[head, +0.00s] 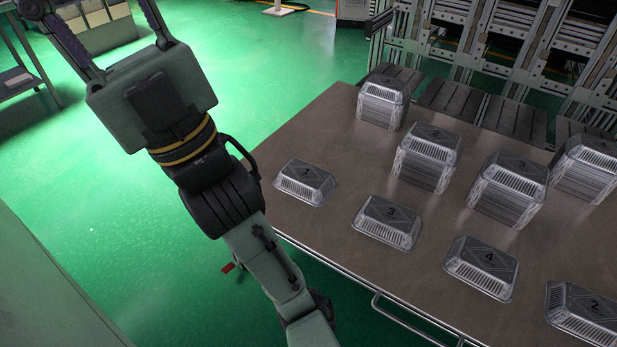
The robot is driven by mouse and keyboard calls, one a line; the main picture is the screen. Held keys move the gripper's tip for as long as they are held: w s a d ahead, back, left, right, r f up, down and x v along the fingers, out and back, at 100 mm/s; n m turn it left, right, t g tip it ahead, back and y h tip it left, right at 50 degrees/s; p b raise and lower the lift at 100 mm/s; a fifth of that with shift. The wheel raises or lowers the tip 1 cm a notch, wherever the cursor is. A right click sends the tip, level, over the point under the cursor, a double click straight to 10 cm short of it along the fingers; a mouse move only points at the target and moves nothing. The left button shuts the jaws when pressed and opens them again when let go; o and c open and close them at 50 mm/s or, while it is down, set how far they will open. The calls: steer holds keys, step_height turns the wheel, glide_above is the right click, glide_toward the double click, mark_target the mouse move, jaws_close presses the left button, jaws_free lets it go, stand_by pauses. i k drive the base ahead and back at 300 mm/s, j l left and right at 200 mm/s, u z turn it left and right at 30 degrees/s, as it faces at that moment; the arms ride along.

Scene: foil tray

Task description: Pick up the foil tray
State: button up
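Several single foil trays lie upside down in a row along the near side of the brown table (335,120). They are silver with ribbed sides and dark numbered tops: one that seems marked 1 (305,183), one marked 3 (387,222), one marked 4 (482,268) and one marked 2 (585,314). Which tray is meant cannot be told. My gripper (92,12) is at the upper left, over the green floor and away from the table. Its two purple fingers are spread wide with nothing visible between them.
Taller stacks of the same trays stand behind the single ones, including a far-left stack (380,105) and a middle stack (428,160). Metal racks (480,45) stand behind the table. A rail handle (400,318) runs along its front edge. The floor at left is mostly clear.

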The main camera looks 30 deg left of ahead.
mark_target(312, 184)
steer(key=i+l, duration=0.35)
steer(key=i, duration=0.15)
steer(key=i+l, duration=0.35)
steer(key=i+u, duration=0.1)
steer(key=u, duration=0.3)
steer(key=i+l+u, duration=0.1)
steer(key=u, duration=0.35)
steer(key=i+l+u, duration=0.1)
steer(key=u, duration=0.3)
